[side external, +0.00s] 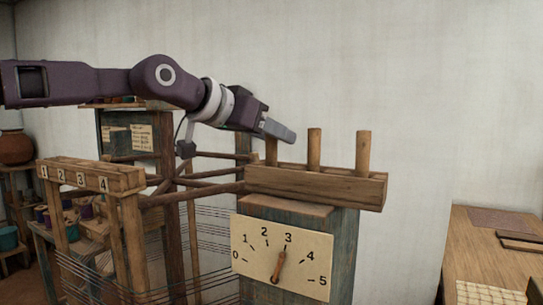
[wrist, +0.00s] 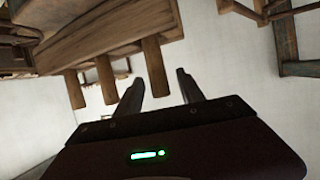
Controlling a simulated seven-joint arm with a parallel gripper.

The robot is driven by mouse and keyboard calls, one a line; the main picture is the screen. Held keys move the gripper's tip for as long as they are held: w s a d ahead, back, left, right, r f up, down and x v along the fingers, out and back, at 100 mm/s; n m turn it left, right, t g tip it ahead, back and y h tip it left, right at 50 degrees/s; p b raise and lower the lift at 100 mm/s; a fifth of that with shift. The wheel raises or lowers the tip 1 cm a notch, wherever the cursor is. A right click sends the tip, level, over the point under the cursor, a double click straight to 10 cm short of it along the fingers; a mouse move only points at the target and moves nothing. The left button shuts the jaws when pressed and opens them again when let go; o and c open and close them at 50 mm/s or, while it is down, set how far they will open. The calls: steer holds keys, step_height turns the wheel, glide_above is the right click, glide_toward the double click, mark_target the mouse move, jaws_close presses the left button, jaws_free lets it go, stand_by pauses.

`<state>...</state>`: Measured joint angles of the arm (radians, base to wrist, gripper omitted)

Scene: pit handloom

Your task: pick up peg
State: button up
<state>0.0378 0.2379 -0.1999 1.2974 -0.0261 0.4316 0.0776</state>
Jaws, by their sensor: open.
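Three upright wooden pegs stand in a wooden rack (side external: 320,186) in the side view: a left peg (side external: 271,153), a middle peg (side external: 314,148) and a right peg (side external: 362,152). My gripper (side external: 291,136) is open at the left peg's top, and its fingers hide part of that top. The wrist view is turned over, so the pegs hang downward from the rack (wrist: 110,30). There the nearest peg (wrist: 154,68) appears between the two open fingertips (wrist: 159,77). I see no contact with it. The other two pegs lie left of the fingers.
Below the rack is a dial plate (side external: 262,255) with numbers 0 to 5 and a wooden pointer (side external: 279,267). A numbered wooden rail (side external: 90,178) and stretched threads stand at left. A wooden table (side external: 490,250) is at lower right. The wall behind is bare.

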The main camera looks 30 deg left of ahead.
steer(key=x, duration=0.2)
steer(key=shift+w+d+f, duration=0.1)
steer(key=shift+w+f, duration=0.1)
steer(key=shift+w, duration=0.15)
steer(key=shift+c, duration=0.5)
jaws_close()
step_height(320, 180, up, 10)
